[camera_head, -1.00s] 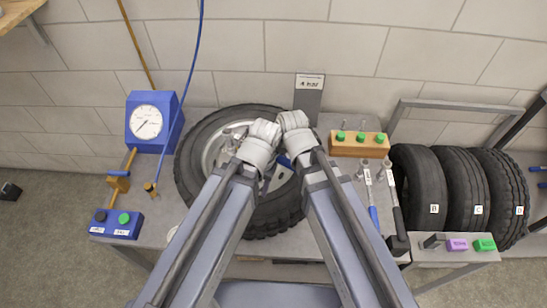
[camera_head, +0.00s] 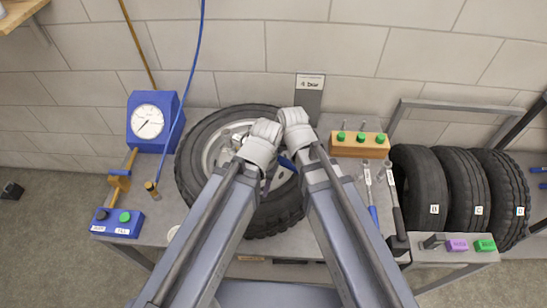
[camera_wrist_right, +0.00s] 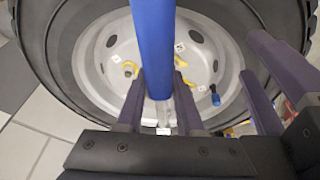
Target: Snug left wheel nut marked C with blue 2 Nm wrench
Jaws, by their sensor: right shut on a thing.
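The wheel (camera_head: 200,180) lies flat on the bench, with both my arms reaching over it. Its grey rim (camera_wrist_right: 95,75) shows in the right wrist view with yellow pieces (camera_wrist_right: 131,68) around the hub and small white labels (camera_wrist_right: 179,47) whose letters I cannot read. My right gripper (camera_wrist_right: 159,85) is shut on the blue wrench (camera_wrist_right: 153,40), whose handle stands between the fingers. Its lower end is partly hidden. A bit of blue also shows under my arms in the head view (camera_head: 287,162). My left gripper (camera_head: 243,142) is over the rim; its fingers are mostly hidden.
A blue gauge (camera_head: 153,122) and button box (camera_head: 117,223) stand left. Other wrenches (camera_head: 373,212) lie right of the wheel, below a wooden block (camera_head: 345,148) with green pieces. Several upright tyres (camera_head: 416,180) stand at the right. A small dark sign (camera_head: 309,95) stands behind.

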